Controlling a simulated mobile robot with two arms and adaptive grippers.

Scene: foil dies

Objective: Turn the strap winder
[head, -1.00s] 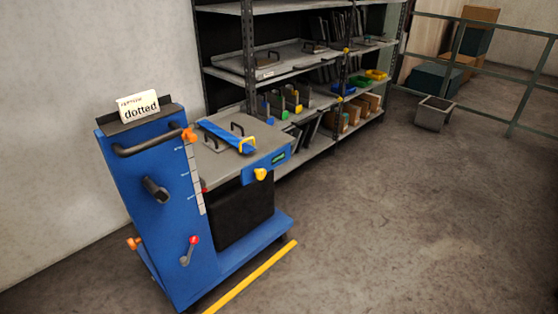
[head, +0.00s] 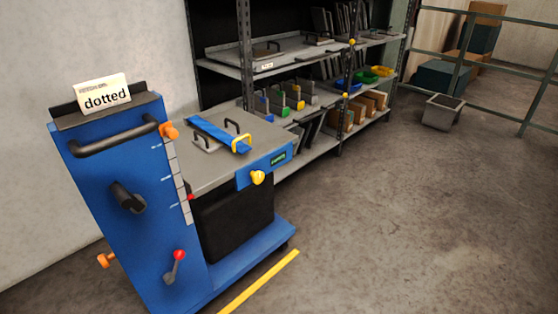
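A blue lift cart (head: 120,180) stands at the left with a grey top plate (head: 245,170). A blue strap (head: 212,131) lies across a plate with black handles on that top and ends at a yellow bracket (head: 241,144). A yellow knob (head: 257,178) sits on the front edge of the top, below a small green display (head: 278,159). A black crank-like handle (head: 129,199) is on the cart's blue panel, and a red-tipped lever (head: 176,267) is lower down. I cannot tell for certain which is the strap winder. Neither gripper is in view.
Shelving (head: 300,65) with plates, coloured bins and cardboard boxes stands behind the cart. A grey bin (head: 441,112) stands near a metal railing (head: 470,85). A yellow floor line (head: 260,282) runs beside the cart. The floor at right is open.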

